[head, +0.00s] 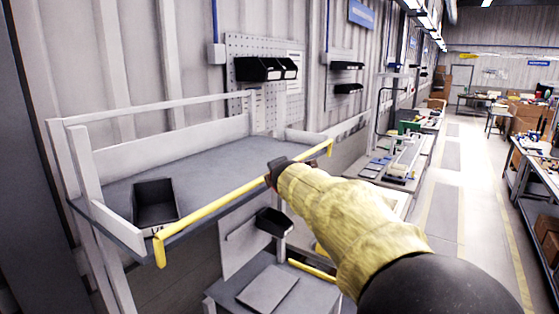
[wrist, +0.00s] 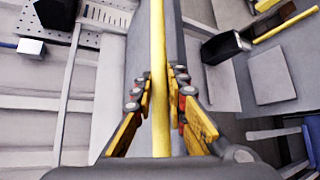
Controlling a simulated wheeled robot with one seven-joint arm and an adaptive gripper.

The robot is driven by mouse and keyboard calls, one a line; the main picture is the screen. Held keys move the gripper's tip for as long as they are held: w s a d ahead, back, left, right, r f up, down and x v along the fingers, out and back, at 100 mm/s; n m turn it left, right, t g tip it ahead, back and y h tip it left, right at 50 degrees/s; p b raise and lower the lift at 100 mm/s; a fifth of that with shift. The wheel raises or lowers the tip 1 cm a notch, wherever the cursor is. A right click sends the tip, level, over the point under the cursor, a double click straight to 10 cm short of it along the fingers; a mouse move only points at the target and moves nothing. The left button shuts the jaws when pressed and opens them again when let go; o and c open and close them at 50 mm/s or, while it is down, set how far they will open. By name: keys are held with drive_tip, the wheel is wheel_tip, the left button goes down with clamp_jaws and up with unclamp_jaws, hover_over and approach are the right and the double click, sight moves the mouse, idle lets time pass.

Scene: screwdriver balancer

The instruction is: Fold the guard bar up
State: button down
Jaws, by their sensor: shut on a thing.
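The yellow guard bar (head: 214,204) runs along the front edge of the grey shelf (head: 205,165), about level with its surface. Its left end turns down in a short arm. My gripper (head: 277,172) is at the bar, right of its middle, and covers part of it in the head view. In the wrist view the bar (wrist: 158,45) runs lengthwise between the two fingers of my gripper (wrist: 159,88), which are shut on it. The far finger contact is hidden in the head view.
A black bin (head: 156,203) stands on the shelf's left end. Below are another black bin (head: 274,222), a second yellow bar (head: 312,270) and a lower grey surface. Black bins hang on the pegboard behind. The aisle at right is clear.

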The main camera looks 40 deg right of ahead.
drive_tip(key=shift+w+a+r+n+g+p, duration=0.25)
drive_tip(key=shift+w+g+p, duration=0.2)
drive_tip(key=shift+p, duration=0.65)
drive_tip(key=c, duration=1.8)
unclamp_jaws()
drive_tip(key=shift+f, duration=0.2)
drive_tip(key=shift+o, duration=0.2)
drive_tip(key=v, duration=1.2)
drive_tip(key=shift+w, duration=0.1)
